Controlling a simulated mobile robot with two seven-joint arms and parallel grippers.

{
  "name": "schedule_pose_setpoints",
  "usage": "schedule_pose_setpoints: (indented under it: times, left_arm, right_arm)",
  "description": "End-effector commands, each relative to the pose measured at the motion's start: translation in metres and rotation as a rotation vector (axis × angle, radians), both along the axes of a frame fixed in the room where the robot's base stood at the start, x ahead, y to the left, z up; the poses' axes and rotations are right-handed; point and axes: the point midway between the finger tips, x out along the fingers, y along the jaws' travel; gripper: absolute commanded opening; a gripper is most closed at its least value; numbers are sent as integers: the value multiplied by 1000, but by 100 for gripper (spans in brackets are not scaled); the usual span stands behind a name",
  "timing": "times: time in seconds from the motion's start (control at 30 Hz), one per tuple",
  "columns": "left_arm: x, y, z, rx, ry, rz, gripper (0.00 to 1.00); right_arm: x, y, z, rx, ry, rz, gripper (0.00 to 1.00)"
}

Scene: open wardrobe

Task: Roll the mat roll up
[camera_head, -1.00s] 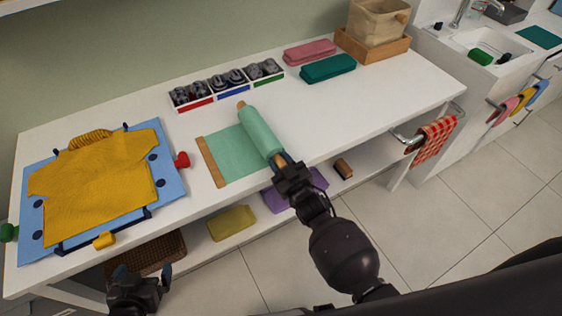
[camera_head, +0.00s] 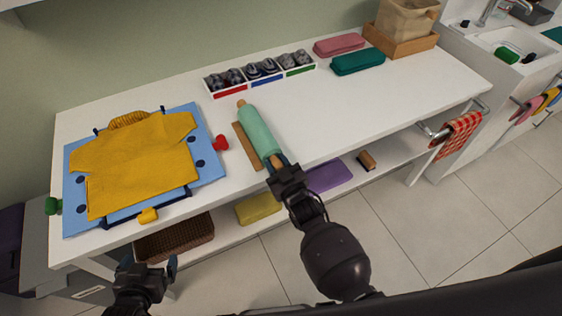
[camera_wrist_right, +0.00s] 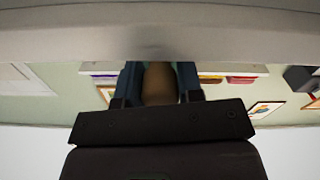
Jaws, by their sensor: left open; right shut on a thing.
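The green mat roll (camera_head: 257,130) lies on the white table, almost wholly rolled up. Its wooden rod shows at the far end, and a flat wooden end strip (camera_head: 246,146) lies on the table along the roll's left side, with hardly any flat mat between them. My right gripper (camera_head: 279,163) is shut on the near end of the rod at the table's front edge. In the right wrist view the tan rod end (camera_wrist_right: 160,84) sits between the blue fingers. My left gripper (camera_head: 150,268) is open and empty, low in front of the table.
A yellow shirt (camera_head: 135,165) lies on a blue board (camera_head: 208,170) to the left, with a red knob (camera_head: 221,143) close to the strip. A sorting tray (camera_head: 262,73), a pink case (camera_head: 339,45) and a teal case (camera_head: 358,62) stand behind. The table to the right is clear.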

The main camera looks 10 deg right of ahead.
Motion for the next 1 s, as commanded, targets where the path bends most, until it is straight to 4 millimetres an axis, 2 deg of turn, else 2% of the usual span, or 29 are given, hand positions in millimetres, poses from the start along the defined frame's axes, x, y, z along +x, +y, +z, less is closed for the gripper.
schedule_pose_setpoints:
  times: [0.63, 0.67, 0.7, 0.8, 1.0]
  left_arm:
    - [4, -1, 2, -1, -8, -3, 100]
    - [5, -1, 2, -1, -9, -3, 100]
    - [5, -1, 2, -1, -10, -3, 100]
    - [6, -1, 3, -1, -11, -3, 100]
    - [6, -1, 3, -1, -11, -3, 100]
  right_arm:
    - [-4, 8, -2, 1, 4, 3, 0]
    - [-4, 8, -2, 1, 4, 3, 37]
    - [-4, 8, -2, 1, 4, 3, 43]
    - [-4, 8, -2, 1, 3, 3, 58]
    - [-3, 6, -1, 1, 1, 1, 59]
